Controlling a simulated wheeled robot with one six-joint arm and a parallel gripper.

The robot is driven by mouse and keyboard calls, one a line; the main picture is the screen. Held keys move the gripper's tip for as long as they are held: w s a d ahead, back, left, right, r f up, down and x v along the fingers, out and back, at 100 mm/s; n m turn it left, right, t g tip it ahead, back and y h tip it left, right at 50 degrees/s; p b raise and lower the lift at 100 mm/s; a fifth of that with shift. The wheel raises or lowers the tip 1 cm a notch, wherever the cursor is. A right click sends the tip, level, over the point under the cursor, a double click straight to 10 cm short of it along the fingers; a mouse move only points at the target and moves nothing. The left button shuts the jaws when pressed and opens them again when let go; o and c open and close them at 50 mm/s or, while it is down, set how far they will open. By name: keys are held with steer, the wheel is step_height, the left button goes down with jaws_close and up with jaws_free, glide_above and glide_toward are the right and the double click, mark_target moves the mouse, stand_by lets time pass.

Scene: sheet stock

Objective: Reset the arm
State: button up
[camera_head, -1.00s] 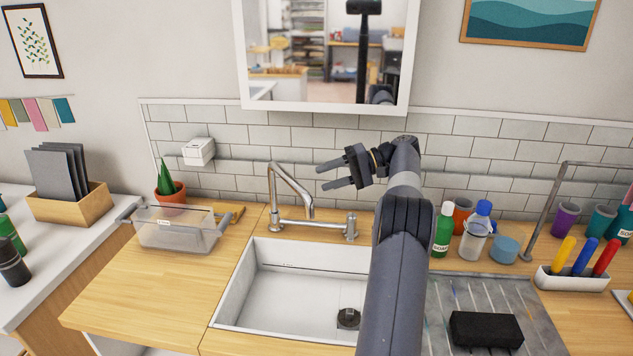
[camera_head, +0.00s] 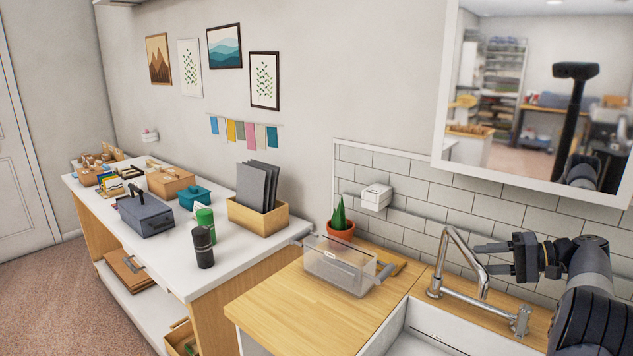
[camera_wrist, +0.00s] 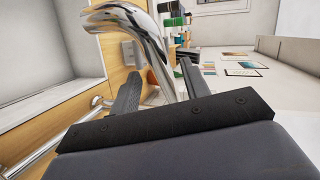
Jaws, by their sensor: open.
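My gripper (camera_head: 492,258) is at the right of the head view, held above the wooden counter near the chrome faucet (camera_head: 459,265). Its two dark fingers point left and stand apart, with nothing between them that I can see as held. In the wrist view the gripper (camera_wrist: 158,82) shows both fingers spread. The faucet (camera_wrist: 150,40) looms close in front of the fingers there; I cannot tell whether it touches them. My arm comes in from the lower right corner of the head view.
A clear plastic bin (camera_head: 340,264) and a potted plant (camera_head: 340,226) stand left of the sink (camera_head: 415,343). A white bench (camera_head: 160,240) with a file box (camera_head: 257,218), bottles and boxes runs left. A mirror cabinet (camera_head: 538,100) hangs above. Floor is clear at the left.

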mark_target(467, 257)
steer(key=shift+p+x, duration=0.3)
steer(key=shift+x, duration=2.2)
